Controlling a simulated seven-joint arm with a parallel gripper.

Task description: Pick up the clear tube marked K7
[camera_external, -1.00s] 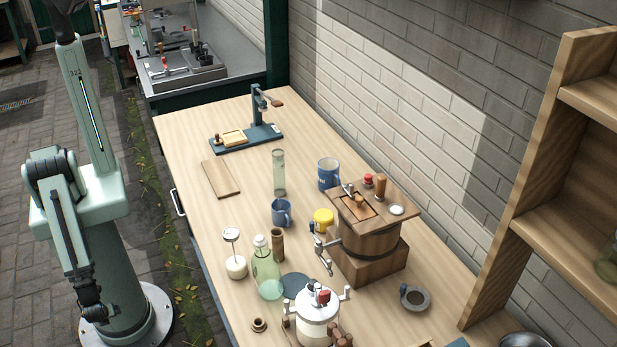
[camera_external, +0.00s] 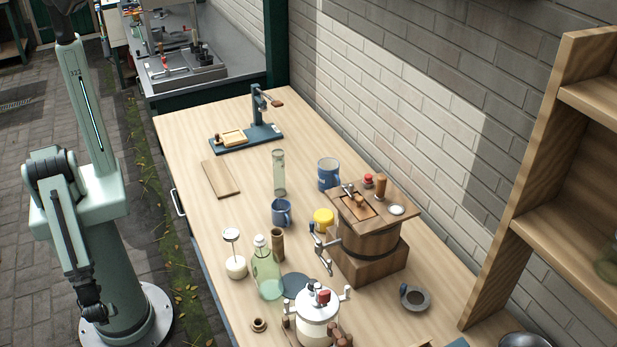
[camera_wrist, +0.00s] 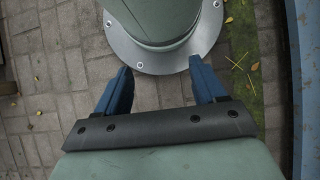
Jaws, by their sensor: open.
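A clear upright tube (camera_external: 279,173) stands on the wooden table (camera_external: 185,135), behind the small blue mug and left of the larger blue mug. Its marking is too small to read. My gripper (camera_wrist: 160,82) shows in the wrist view with its two blue fingers apart and nothing between them. It points down at the paving beside my own base, away from the table.
Around the tube are a wooden board (camera_external: 220,178), a small blue mug (camera_external: 282,212), a larger blue mug (camera_external: 328,174) and a blue press stand (camera_external: 258,125). A green glass bottle (camera_external: 266,270) and a wooden churn (camera_external: 368,240) stand nearer the front. A wooden shelf (camera_external: 535,160) rises at right.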

